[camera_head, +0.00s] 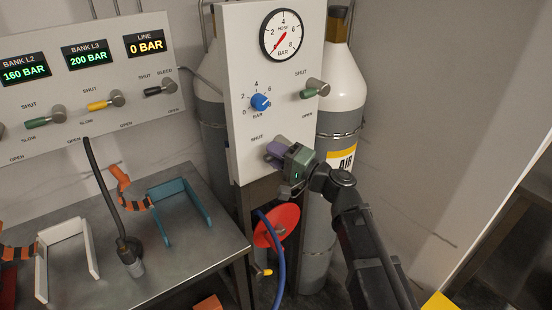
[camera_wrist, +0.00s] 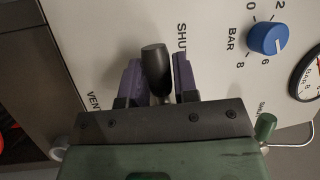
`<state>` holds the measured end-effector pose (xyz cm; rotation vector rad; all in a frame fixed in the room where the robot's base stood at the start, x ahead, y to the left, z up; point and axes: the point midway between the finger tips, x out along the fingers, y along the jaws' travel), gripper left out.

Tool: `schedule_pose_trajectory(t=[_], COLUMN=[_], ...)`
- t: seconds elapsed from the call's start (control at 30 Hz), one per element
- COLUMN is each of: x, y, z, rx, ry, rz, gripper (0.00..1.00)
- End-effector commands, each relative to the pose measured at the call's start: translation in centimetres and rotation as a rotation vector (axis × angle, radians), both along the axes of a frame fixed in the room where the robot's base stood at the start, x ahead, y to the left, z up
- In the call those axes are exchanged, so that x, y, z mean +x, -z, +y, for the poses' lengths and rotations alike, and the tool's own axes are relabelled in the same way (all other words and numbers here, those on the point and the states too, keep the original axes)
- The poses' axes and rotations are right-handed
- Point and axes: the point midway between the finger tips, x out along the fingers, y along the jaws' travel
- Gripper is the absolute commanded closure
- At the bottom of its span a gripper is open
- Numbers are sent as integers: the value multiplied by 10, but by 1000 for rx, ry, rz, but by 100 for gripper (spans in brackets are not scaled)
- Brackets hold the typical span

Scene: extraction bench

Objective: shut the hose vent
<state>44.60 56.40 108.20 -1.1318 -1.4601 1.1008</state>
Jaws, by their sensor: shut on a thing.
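The hose vent is the lowest valve on the white panel (camera_head: 240,90), beside a SHUT label. My gripper (camera_head: 274,154) is at it, with its purple fingers against the panel front, and hides most of the valve in the head view. In the wrist view the vent's dark lever (camera_wrist: 155,62) stands between the two purple fingers of my gripper (camera_wrist: 157,80), which is shut on it. The lever's tip points up in that picture, between the SHUT label and the VENT lettering. Whether the valve is open or shut I cannot tell.
Above the vent are a blue regulator knob (camera_head: 260,102), a green-handled valve (camera_head: 315,89) and the hose gauge (camera_head: 282,36), its needle low. The line display (camera_head: 145,44) reads 0 BAR. A blue hose (camera_head: 277,265) hangs below. A metal bench (camera_head: 180,255) stands left, air cylinders behind.

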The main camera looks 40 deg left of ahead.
Motion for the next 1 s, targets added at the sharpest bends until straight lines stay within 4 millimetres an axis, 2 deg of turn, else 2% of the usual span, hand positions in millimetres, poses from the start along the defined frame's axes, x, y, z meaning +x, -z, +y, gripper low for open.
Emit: schedule_pose_trajectory(t=[0.23, 0.7, 0.73, 0.9, 1.0], x=[0, 0, 0, 0, 0], y=[-3, -4, -4, -4, -4], z=[0, 0, 0, 0, 0], rx=[22, 28, 28, 27, 26], ry=[1, 1, 1, 1, 2], rz=[73, 89, 88, 87, 86], gripper=[96, 96, 71, 47, 47])
